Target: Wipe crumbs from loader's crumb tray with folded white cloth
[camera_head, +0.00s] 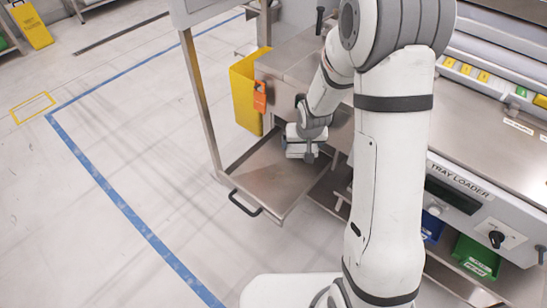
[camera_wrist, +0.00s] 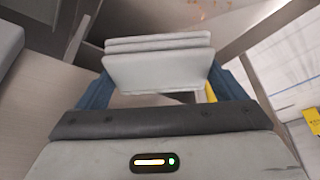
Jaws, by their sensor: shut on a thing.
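My gripper (camera_head: 308,152) is over the back part of the pulled-out metal crumb tray (camera_head: 262,178), below the loader body. It is shut on the folded white cloth (camera_wrist: 158,68), which shows as stacked layers between the blue fingers in the wrist view. The cloth also shows in the head view (camera_head: 298,150), low over the tray; I cannot tell whether it touches the metal. Small brown crumbs (camera_wrist: 212,14) show at the top of the wrist view. In the head view, crumbs are too small to make out.
A yellow bin (camera_head: 245,92) with an orange tag (camera_head: 260,97) stands behind the tray. A metal post (camera_head: 201,95) rises at its left. The tray's black handle (camera_head: 245,203) faces front left. The loader (camera_head: 462,180) is at right, with a green bin (camera_head: 477,258) below.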

